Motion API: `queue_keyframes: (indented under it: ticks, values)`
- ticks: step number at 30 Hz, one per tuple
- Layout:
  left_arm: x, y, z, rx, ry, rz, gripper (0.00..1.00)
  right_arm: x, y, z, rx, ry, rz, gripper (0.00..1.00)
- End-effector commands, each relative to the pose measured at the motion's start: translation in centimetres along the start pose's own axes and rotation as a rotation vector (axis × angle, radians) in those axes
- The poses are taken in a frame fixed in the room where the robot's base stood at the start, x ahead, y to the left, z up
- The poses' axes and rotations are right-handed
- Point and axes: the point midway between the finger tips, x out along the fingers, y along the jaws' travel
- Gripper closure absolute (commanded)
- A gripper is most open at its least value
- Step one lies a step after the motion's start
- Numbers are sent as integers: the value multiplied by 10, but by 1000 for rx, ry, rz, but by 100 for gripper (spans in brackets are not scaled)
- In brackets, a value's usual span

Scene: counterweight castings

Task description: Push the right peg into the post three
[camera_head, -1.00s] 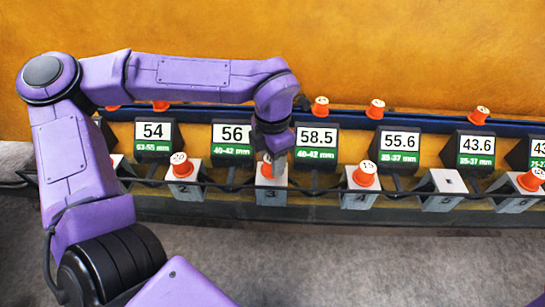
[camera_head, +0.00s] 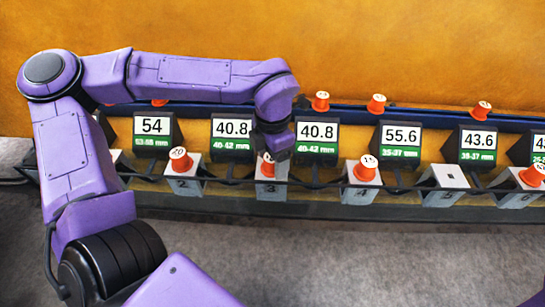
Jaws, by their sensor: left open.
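Post three (camera_head: 268,190) is a light grey block marked 3 in the front row. A small orange peg (camera_head: 267,168) shows at its top, mostly hidden by my left gripper. My left gripper (camera_head: 273,157) is open and directly over post three, its fingers down around or against the peg; I cannot tell which. The displays on either side of post three, the left display (camera_head: 232,129) and the right display (camera_head: 318,131), both read 40.8 above green 40-42 mm labels. My right gripper is out of view.
Orange pegs stand on post two (camera_head: 184,188), post four (camera_head: 360,190) and post six (camera_head: 516,198). A dark rail (camera_head: 400,183) runs along the posts. Several orange pegs stand behind the displays. The grey floor in front is clear.

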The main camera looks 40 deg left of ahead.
Motion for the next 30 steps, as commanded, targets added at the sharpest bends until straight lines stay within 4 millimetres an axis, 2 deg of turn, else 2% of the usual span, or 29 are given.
queue_keyframes:
  ticks: [5,12,15,20,30]
  values:
    - [-20,0,1,0,-5,4,29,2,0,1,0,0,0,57]
    - [-77,0,1,-2,-5,3,29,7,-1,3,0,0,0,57]
    - [-94,0,1,-1,-2,2,29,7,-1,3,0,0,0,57]
    - [-105,0,0,0,-1,0,29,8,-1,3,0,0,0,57]
    - [-105,0,0,0,0,0,29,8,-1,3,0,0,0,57]
